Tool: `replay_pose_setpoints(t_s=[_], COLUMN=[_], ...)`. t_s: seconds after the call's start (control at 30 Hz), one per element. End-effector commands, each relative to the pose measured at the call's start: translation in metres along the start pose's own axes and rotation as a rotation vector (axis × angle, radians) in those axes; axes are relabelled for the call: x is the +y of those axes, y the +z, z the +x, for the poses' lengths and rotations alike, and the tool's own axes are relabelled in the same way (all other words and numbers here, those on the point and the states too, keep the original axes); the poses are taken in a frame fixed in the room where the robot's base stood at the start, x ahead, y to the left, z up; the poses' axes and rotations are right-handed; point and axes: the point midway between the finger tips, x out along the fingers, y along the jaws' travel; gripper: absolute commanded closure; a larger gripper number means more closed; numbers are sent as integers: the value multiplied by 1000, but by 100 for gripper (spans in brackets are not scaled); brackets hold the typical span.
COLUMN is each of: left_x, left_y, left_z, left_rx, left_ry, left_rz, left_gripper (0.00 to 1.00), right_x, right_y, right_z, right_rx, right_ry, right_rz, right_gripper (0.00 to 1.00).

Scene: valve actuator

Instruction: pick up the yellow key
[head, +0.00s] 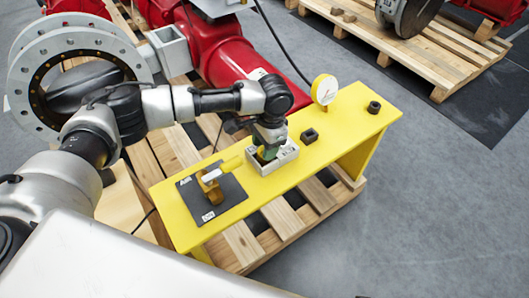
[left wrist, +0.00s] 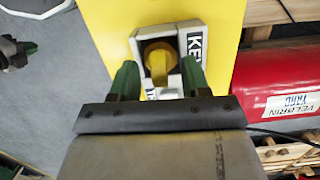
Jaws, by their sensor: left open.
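The yellow key (left wrist: 158,58) sits in a white box marked "KEY" (left wrist: 196,42) in the left wrist view. In the head view the white box (head: 286,158) stands on the yellow bench, and a little of the yellow key shows under my gripper. My left gripper (head: 267,150) points down at the box. In the left wrist view its green fingers (left wrist: 158,76) are apart, one on each side of the key's near end. I cannot tell whether they touch the key or the box. My right gripper is not in view.
The yellow bench (head: 345,120) stands on a wooden pallet (head: 243,243). On it are a brass valve with a yellow handle (head: 211,186) on a black plate, a gauge (head: 324,89) and two dark nuts (head: 309,136). A large red actuator (head: 235,65) stands behind.

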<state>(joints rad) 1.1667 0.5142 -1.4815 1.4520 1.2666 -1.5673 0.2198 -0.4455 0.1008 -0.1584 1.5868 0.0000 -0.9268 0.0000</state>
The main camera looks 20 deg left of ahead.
Motion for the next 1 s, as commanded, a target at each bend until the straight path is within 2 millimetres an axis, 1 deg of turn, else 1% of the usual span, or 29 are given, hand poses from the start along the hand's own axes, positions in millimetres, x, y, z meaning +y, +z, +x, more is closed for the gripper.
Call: replay_pose_setpoints(t_s=[0.03, 0.1, 0.27, 0.3, 0.6, 0.87, 1.0], left_x=[0, 0, 0, 0, 0, 0, 0], left_y=[0, 0, 0, 0, 0, 0, 0], left_z=[4, 6, 5, 5, 5, 5, 1], left_rx=[1, 1, 1, 1, 1, 2, 2], left_ry=[0, 0, 0, 0, 0, 0, 0], left_rz=[0, 1, 1, 1, 1, 0, 0], left_gripper=[53, 53, 53, 55, 100, 100, 100], right_x=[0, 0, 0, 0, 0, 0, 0], right_y=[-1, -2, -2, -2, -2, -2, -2], right_z=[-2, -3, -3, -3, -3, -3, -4], right_rx=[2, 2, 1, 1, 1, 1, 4], right_ry=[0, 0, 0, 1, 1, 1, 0], right_rz=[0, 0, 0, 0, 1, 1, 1], right_gripper=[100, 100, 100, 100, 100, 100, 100])
